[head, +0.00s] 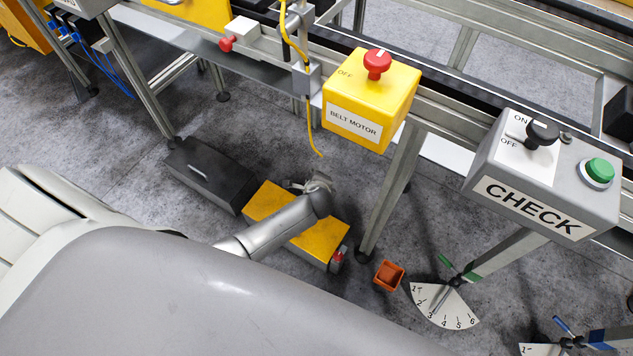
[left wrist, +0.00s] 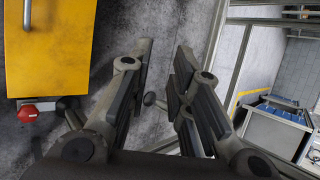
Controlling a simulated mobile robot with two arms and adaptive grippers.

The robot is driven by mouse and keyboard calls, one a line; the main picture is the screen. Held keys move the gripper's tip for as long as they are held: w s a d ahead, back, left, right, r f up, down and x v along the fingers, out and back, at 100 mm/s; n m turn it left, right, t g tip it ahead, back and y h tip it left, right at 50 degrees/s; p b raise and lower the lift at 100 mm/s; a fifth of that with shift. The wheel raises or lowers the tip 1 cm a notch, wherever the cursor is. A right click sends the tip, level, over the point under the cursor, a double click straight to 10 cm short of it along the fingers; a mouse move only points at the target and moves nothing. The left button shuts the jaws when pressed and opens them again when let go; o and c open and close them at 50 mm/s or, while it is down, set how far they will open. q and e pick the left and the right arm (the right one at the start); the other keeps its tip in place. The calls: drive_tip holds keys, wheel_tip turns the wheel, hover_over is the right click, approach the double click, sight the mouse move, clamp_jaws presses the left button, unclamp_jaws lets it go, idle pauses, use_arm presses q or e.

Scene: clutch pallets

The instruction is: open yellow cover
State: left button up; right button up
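The yellow cover (head: 322,238) tops a low box on the floor, below the conveyor. It lies flat and looks shut. My left forearm crosses it and hides its middle. In the left wrist view the yellow cover (left wrist: 48,45) is at the upper left, with a red knob (left wrist: 28,112) at its lower edge. My left gripper (head: 318,182) is over the cover's far edge in the head view. In the left wrist view the left gripper (left wrist: 164,47) has its fingers apart with only floor between them, and the cover is off to their left. My right gripper is not in view.
A black box (head: 210,175) stands left of the yellow-topped box. An orange bin (head: 389,275) and a numbered dial (head: 444,305) are to its right. A conveyor leg (head: 393,190), the BELT MOTOR box (head: 370,98) and a hanging yellow cable (head: 312,130) are near my left gripper.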

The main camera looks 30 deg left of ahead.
use_arm(q)
drive_tip(key=shift+v, duration=1.95)
drive_tip(key=s+d+f+n+g+h, duration=0.1)
drive_tip(key=s+f+n+g, duration=0.1)
drive_tip(key=s+f+n, duration=0.55)
drive_tip(key=s+d+f+n+g+h, duration=0.15)
drive_tip(key=s+f, duration=0.25)
drive_tip(key=s, duration=0.7)
drive_tip(key=s+f+n+g+h, duration=0.2)
drive_tip(key=s+f+n, duration=0.3)
drive_tip(key=s, duration=0.4)
drive_tip(key=s+a+r+g+p, duration=0.1)
drive_tip(key=s+a+r+p, duration=0.1)
drive_tip(key=s+p, duration=1.1)
drive_tip(key=shift+s+a+r+n+p, duration=0.25)
drive_tip(key=shift+r+n+p, duration=0.15)
drive_tip(key=shift+r+p, duration=0.35)
drive_tip(key=shift+s, duration=0.25)
drive_tip(key=shift+c, duration=1.2)
drive_tip(key=shift+s+f, duration=0.1)
drive_tip(key=shift+f, duration=0.05)
clamp_jaws()
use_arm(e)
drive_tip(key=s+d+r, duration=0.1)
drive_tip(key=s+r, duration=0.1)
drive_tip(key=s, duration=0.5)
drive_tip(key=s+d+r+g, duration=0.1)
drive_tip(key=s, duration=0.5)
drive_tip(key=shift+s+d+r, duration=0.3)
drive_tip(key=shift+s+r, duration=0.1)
